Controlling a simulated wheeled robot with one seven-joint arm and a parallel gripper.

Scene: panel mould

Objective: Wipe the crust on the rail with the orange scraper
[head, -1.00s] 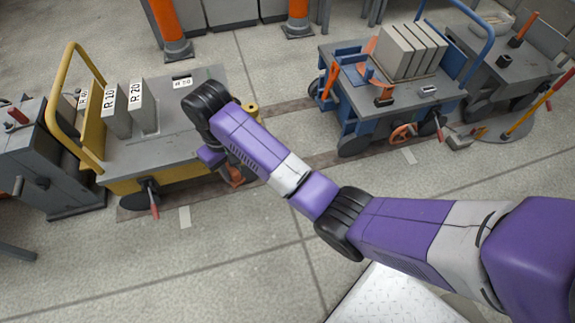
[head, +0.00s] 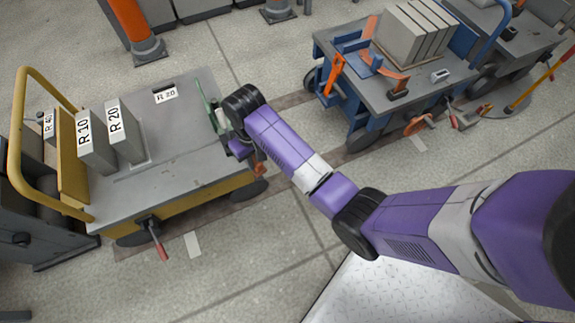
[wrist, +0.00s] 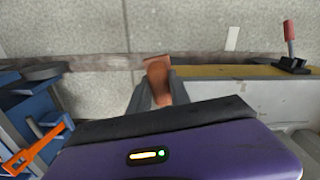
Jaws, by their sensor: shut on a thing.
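My gripper (wrist: 158,88) is shut on an orange-brown tool with a flared end, which I take to be the orange scraper (wrist: 157,70). Its flared end points away from the wrist, over the floor. In the head view my gripper (head: 238,150) is beside the right end of the yellow cart, partly hidden by my arm. A rusty brown strip, possibly the rail (head: 318,160), runs along the floor under the carts. It also crosses the wrist view (wrist: 95,63). I cannot make out the crust, or whether the scraper touches anything.
The yellow cart (head: 175,140) carries upright grey panels marked R 10 and R 20. The blue cart (head: 425,95) holds grey slabs and an orange tool (head: 334,75) on its side. Floor between the carts is clear.

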